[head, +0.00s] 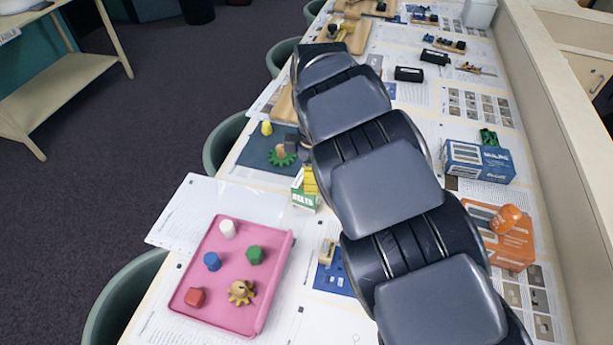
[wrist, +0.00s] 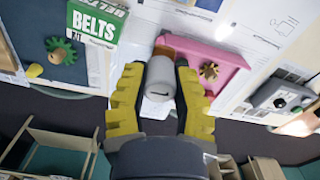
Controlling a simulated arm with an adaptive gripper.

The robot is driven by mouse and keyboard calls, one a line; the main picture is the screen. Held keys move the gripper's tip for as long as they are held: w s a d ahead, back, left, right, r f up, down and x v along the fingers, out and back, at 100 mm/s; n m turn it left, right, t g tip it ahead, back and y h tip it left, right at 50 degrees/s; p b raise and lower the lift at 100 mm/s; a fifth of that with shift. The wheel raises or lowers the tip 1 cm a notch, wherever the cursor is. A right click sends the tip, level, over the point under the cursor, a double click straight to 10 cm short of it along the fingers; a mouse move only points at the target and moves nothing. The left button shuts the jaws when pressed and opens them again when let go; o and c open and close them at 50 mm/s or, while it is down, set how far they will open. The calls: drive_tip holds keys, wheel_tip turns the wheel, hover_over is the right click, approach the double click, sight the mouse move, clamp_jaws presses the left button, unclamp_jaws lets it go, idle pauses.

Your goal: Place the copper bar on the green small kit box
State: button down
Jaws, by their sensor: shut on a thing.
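The green small kit box (wrist: 97,20), white and marked BELTS, stands upper left of my gripper (wrist: 157,66) in the wrist view. In the head view the box (head: 305,197) is partly covered by a yellow finger of my gripper (head: 310,180). My gripper is shut, with a grey cylindrical body between its yellow fingers. A copper-brown part, which I take for the copper bar (wrist: 167,46), shows just past that body. Most of the bar is hidden, and in the head view I cannot make it out.
A pink tray (head: 228,318) with coloured pegs and a brass gear stands at front left. A dark mat (head: 255,160) with a green gear lies behind the box. A blue box (head: 478,162) and an orange box (head: 512,252) stand along the right. Printed sheets cover the table.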

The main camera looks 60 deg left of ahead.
drive_tip(key=w+a+f, duration=0.1)
drive_tip(key=a+f, duration=0.1)
drive_tip(key=w+a+f, duration=0.1)
drive_tip(key=a+f, duration=0.2)
drive_tip(key=w+a+f, duration=0.1)
drive_tip(key=a+f, duration=0.1)
drive_tip(key=a, duration=0.1)
drive_tip(key=shift+f, duration=1.8)
drive_tip(key=shift+f, duration=0.1)
drive_tip(key=c, duration=0.9)
unclamp_jaws()
drive_tip(key=shift+c, duration=0.2)
wheel_tip(320, 180, up, 12)
